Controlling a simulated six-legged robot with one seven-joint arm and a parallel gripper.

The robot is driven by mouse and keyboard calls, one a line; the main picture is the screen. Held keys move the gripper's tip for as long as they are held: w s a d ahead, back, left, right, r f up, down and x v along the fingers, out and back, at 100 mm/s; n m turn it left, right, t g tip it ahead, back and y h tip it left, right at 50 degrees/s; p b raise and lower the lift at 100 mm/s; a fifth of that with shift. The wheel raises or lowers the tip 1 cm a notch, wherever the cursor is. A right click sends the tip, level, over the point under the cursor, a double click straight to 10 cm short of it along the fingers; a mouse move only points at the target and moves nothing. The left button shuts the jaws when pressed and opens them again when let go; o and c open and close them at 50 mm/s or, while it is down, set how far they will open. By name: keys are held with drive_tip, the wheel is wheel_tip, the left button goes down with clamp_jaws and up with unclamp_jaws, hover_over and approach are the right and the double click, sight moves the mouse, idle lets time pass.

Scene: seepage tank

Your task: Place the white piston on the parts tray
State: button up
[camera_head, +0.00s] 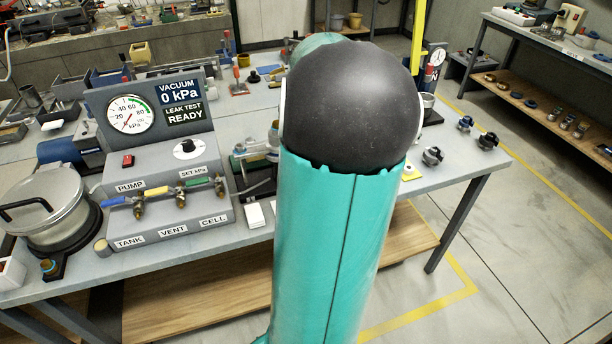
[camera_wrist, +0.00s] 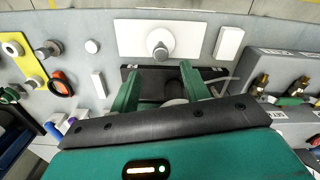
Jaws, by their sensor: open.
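My gripper (camera_wrist: 160,75) shows in the wrist view with its two green fingers apart. In the head view my arm hides it. A dark fixture with a pale round part (camera_wrist: 175,102) lies below and between the fingers, partly covered by my gripper body; I cannot tell whether that part is the white piston. A small white round piece (camera_wrist: 92,46) sits on the bench to the left. Beyond the fingertips lies a flat white plate (camera_wrist: 130,40) with a grey cylinder (camera_wrist: 160,45) standing on it. I cannot tell for sure whether this plate is the parts tray.
The control box with gauge and valves (camera_head: 165,175) stands on the bench (camera_head: 60,285), left of my arm; its valves show at right in the wrist view. A lidded metal pot (camera_head: 45,205) stands far left. A white block (camera_head: 255,215) lies near the front edge. Dark-based knobs (camera_head: 433,156) stand right.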

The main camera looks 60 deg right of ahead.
wheel_tip(320, 180, up, 3)
drive_tip(key=shift+w, duration=0.1)
idle(0.6)
